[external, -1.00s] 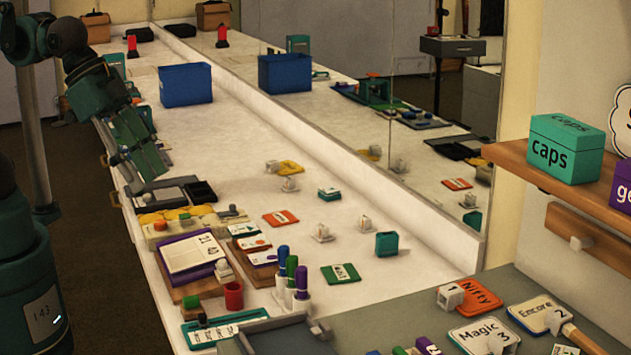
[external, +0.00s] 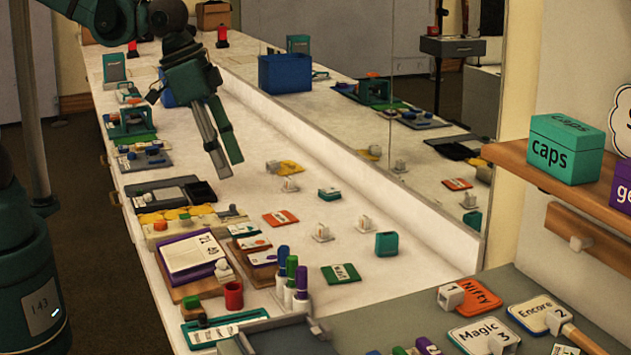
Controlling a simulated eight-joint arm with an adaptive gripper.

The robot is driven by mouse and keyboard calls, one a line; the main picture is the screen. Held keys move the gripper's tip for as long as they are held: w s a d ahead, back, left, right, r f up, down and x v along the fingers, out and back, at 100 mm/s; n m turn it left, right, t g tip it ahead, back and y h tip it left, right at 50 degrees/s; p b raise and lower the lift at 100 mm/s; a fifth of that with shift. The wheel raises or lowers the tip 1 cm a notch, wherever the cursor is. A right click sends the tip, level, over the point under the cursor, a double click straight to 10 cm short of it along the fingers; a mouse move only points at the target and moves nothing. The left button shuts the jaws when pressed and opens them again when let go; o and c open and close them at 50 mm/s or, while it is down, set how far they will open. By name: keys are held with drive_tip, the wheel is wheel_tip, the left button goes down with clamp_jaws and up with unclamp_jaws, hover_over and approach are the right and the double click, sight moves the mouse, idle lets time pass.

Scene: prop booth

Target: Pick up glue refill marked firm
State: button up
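No marking reading "firm" is legible, so I cannot tell which item is the glue refill. Small white pieces stand on the white bench: one (external: 289,185) near the middle, one (external: 322,232) nearer, and one (external: 364,223) to its right. Another white piece (external: 272,167) is beside a yellow item (external: 291,167). A small teal and white box (external: 329,194) lies among them. My gripper (external: 227,163) hangs above the bench, fingers pointing down, with a visible gap between them and nothing held. It is up and left of the white pieces, apart from them.
A mirror (external: 420,170) runs along the bench's right side and repeats items. Glue-like capped tubes (external: 290,280), a red cup (external: 233,295), a purple tray (external: 196,258) and a teal holder (external: 386,244) stand nearer. A blue bin (external: 168,92) is partly hidden behind my gripper.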

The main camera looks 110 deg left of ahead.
drive_tip(key=w+a+f+n+g+p, duration=0.1)
drive_tip(key=w+a+f, duration=0.25)
drive_tip(key=a, duration=0.35)
drive_tip(key=w+a+f+n+g+p, duration=0.1)
drive_tip(key=w+a+f+n, duration=0.1)
drive_tip(key=w+a, duration=0.35)
drive_tip(key=n+g+p, duration=0.2)
approach(323, 225)
drive_tip(key=shift+s+d+f+h, duration=0.2)
drive_tip(key=shift+s+f+h, duration=0.15)
drive_tip(key=shift+f, duration=0.25)
drive_tip(key=shift+a+f+n, duration=0.4)
drive_tip(key=shift+a+f, duration=0.15)
drive_tip(key=shift+a, duration=0.05)
drive_tip(key=shift+f+b, duration=0.3)
drive_tip(key=shift+f, duration=1)
drive_tip(key=shift+w+f+b, duration=0.2)
drive_tip(key=shift+f+b, duration=0.35)
drive_tip(key=shift+f, duration=2.05)
